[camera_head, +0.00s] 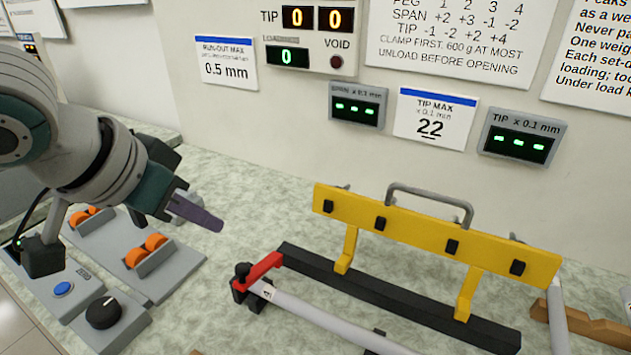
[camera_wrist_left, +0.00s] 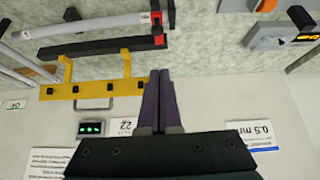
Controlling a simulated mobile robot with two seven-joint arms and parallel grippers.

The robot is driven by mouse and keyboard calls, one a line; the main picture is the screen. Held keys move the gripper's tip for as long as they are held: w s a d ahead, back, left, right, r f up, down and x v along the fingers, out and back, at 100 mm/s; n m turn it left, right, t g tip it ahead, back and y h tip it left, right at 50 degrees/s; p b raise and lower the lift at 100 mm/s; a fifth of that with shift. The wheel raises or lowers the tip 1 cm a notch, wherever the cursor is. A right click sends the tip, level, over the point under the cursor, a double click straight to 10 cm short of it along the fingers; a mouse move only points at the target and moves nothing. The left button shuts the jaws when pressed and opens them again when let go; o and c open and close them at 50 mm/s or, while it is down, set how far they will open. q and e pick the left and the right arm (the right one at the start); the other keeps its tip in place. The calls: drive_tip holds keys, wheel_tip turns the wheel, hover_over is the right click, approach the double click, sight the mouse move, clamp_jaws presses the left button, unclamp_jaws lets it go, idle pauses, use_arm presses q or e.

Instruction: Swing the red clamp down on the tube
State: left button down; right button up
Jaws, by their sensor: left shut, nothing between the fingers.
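The red clamp (camera_head: 264,266) is a short red lever at a dark block at the near-left end of the pale tube (camera_head: 325,318). It slants up and right from this block toward the end of the black bar, to one side of the tube's length; whether it touches the tube is unclear. The clamp (camera_wrist_left: 157,35) and tube (camera_wrist_left: 80,28) also show in the left wrist view. My left gripper (camera_head: 218,225) is shut and empty, up and left of the clamp and apart from it. Its closed fingers (camera_wrist_left: 160,75) show in the wrist view. My right gripper is out of view.
A yellow rack with a grey handle (camera_head: 430,235) stands on a black bar (camera_head: 390,300) behind the tube. A grey fixture with orange rollers (camera_head: 145,255) and a box with a black knob (camera_head: 103,312) are at the left. Wall displays stand behind.

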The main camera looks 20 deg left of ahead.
use_arm(q)
drive_tip(key=b, duration=0.1)
hover_over(237, 286)
drive_tip(key=f, duration=0.3)
drive_tip(key=w+f, duration=0.1)
drive_tip(key=f, duration=0.4)
drive_tip(key=shift+s+f, duration=0.2)
drive_tip(key=shift+s, duration=0.05)
drive_tip(key=shift+s+f+b, duration=0.1)
drive_tip(key=shift+f+b, duration=0.2)
drive_tip(key=shift+f, duration=0.1)
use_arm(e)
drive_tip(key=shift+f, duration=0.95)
use_arm(q)
drive_tip(key=shift+f, duration=0.25)
drive_tip(key=s+f+t, duration=0.1)
drive_tip(key=s+f, duration=0.1)
drive_tip(key=s, duration=0.1)
drive_tip(key=shift+f, duration=0.2)
drive_tip(key=shift+a+f, duration=0.15)
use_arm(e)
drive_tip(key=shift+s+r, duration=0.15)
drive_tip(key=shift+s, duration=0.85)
use_arm(q)
drive_tip(key=shift+p, duration=0.3)
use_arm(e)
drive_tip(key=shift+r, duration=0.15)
